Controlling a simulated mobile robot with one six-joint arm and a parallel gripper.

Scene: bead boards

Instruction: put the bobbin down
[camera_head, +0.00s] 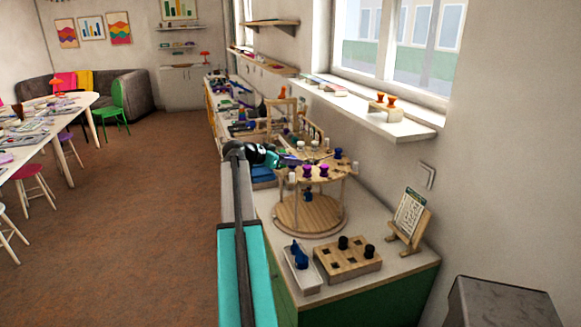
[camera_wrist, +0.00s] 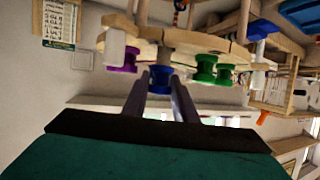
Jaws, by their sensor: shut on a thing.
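My gripper (camera_wrist: 160,92) is shut on a blue bobbin (camera_wrist: 160,78), which sits between its fingertips in the wrist view. In the head view the gripper (camera_head: 326,156) reaches over the round two-tier wooden stand (camera_head: 318,219), with the blue bobbin (camera_head: 338,153) at its tips. The bobbin is close to the stand's upper disc; I cannot tell if it touches. Two purple bobbins (camera_head: 307,171) (camera_head: 323,171) stand on that disc. The wrist view, turned upside down, shows a purple bobbin (camera_wrist: 125,60) and green bobbins (camera_wrist: 205,69) on either side of the blue one.
A wooden block with holes (camera_head: 346,261) holds black bobbins at the counter's front. A white tray (camera_head: 303,277) with blue pieces lies beside it. A card on an easel (camera_head: 409,218) stands at the right. Wooden racks (camera_head: 283,115) crowd the counter behind.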

